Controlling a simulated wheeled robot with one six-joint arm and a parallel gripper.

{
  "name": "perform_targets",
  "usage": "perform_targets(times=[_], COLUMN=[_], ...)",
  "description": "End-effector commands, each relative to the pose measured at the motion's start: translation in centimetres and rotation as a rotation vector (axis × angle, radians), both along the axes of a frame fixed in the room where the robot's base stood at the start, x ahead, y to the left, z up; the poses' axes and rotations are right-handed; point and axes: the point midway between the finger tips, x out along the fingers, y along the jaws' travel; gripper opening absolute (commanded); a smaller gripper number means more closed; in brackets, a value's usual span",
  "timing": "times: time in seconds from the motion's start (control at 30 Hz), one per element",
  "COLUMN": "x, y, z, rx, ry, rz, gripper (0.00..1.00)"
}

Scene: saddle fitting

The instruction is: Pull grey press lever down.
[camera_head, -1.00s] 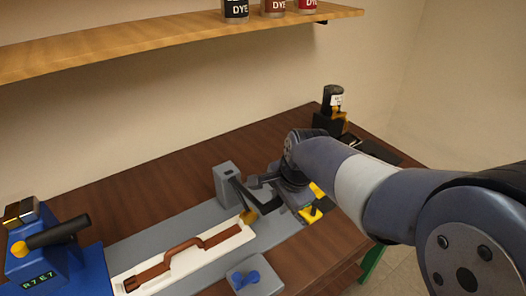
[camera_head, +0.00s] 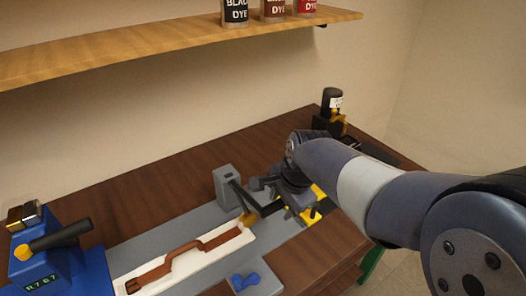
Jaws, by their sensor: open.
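The grey press (camera_head: 226,184) stands on the grey base plate at the middle of the bench. Its dark lever (camera_head: 241,198) slopes down to the right from the post, with a yellow-brown end (camera_head: 248,217) beside the end of the white tray. My gripper (camera_head: 262,196) is just right of the lever, with its dark fingers apart and reaching left toward it. Whether a finger touches the lever cannot be told at this size. My wrist hides what lies behind it.
A white tray (camera_head: 222,253) holds a brown strap-like piece. A blue device (camera_head: 62,262) with a black handle stands at left. A blue knob (camera_head: 246,282) sits on a grey block in front.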

Motion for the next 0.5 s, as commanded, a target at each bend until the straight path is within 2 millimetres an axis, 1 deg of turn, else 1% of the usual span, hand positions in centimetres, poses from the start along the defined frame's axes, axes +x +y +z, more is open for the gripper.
perform_targets(times=[0.03,0.5], x=[-0.1,-1.0], y=[-0.1,-0.7], z=[0.9,4.4], rx=[0.001,0.000], ry=[-0.001,0.000], rz=[0.000,-0.001], gripper=[0.44,0.44])
